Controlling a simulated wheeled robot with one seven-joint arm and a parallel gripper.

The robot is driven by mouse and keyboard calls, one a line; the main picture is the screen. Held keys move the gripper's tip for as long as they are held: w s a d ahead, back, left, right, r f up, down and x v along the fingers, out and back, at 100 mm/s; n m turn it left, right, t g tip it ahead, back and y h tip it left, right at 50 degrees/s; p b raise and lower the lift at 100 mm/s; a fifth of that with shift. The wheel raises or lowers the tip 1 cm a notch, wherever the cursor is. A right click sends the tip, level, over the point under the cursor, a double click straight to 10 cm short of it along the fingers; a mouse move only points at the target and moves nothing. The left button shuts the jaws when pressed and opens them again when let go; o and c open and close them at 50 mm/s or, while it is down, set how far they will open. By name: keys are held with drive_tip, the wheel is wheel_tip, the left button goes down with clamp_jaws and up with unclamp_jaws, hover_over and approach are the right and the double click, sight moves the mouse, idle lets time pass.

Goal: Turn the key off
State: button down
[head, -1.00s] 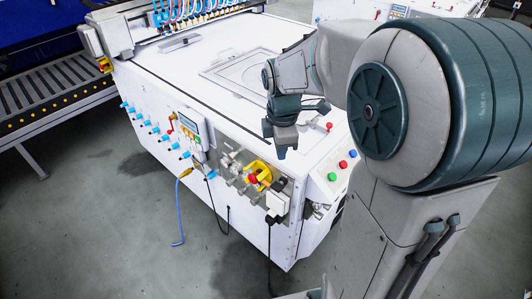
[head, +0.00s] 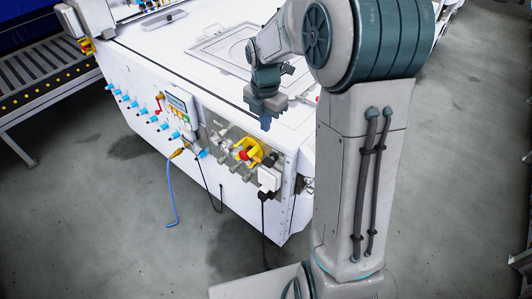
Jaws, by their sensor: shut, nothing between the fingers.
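My gripper (head: 266,124) points down, shut and empty, at the near corner of the white machine (head: 205,75). In the picture it is just above and right of the yellow fitting with a red knob (head: 243,152) on the machine's front. I cannot make out a key for certain; the parts around the yellow fitting are too small to tell apart. A small red handle (head: 158,102) sits left of the display panel (head: 181,102) on the same side. My arm hides the machine's right end.
Several blue-capped fittings (head: 131,104) stick out along the machine's side. A blue hose (head: 170,195) and black cables (head: 263,222) hang to the floor. A roller conveyor (head: 45,75) stands at the left. The grey floor in front (head: 100,220) is clear.

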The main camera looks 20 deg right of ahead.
sight(266, 160)
wheel_tip(266, 160, down, 13)
drive_tip(key=shift+f, duration=0.1)
idle(0.3)
drive_tip(key=shift+p, duration=0.45)
